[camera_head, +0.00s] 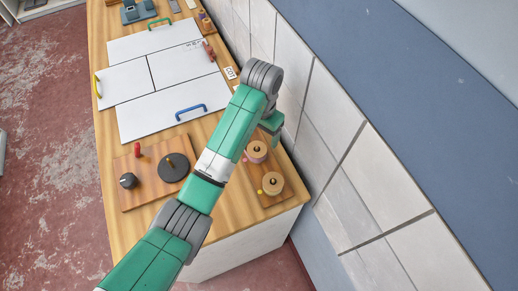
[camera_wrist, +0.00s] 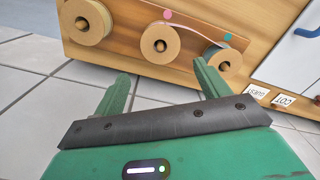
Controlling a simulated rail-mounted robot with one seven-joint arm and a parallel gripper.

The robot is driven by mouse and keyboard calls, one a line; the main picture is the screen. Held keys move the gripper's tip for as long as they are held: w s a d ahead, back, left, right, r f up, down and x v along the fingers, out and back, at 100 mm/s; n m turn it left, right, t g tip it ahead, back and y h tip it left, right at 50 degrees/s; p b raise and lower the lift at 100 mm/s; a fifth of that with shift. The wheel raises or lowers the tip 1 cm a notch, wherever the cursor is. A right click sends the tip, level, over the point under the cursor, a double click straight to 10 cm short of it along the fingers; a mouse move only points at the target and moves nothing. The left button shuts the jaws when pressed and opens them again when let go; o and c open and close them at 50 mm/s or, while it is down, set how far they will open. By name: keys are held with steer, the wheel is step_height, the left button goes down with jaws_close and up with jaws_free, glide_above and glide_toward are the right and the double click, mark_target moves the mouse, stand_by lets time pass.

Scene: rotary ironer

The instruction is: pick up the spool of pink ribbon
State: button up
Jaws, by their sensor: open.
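Three tan wooden spools sit along a wooden board in the wrist view. The middle spool (camera_wrist: 160,44) has a pink dot (camera_wrist: 168,14) beside it and a thin pale-pink strand running toward the right spool (camera_wrist: 222,60), which has a teal dot. The left spool (camera_wrist: 85,21) is cut by the top edge. In the head view the pink-marked spool (camera_head: 256,152) is partly beside my arm. My gripper (camera_wrist: 160,82) is open and empty, its fingers apart, with the middle spool beyond the gap between them. In the head view my gripper (camera_head: 271,128) is partly hidden by the arm.
The yellow-marked spool (camera_head: 272,183) stands near the counter's front corner. A tiled wall (camera_head: 345,150) rises close on the right. A wooden control board (camera_head: 135,187) with knobs and a dark disc lies left of my arm. White panels (camera_head: 160,110) with coloured handles cover the counter behind.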

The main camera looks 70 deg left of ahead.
mark_target(259, 147)
steer(key=shift+s+f+p, duration=0.15)
steer(key=shift+f+p, duration=0.1)
steer(key=shift+f, duration=1.75)
steer(key=shift+s+f+p, duration=0.1)
steer(key=shift+f+p, duration=0.15)
steer(key=shift+f, duration=1.7)
steer(key=c, duration=1)
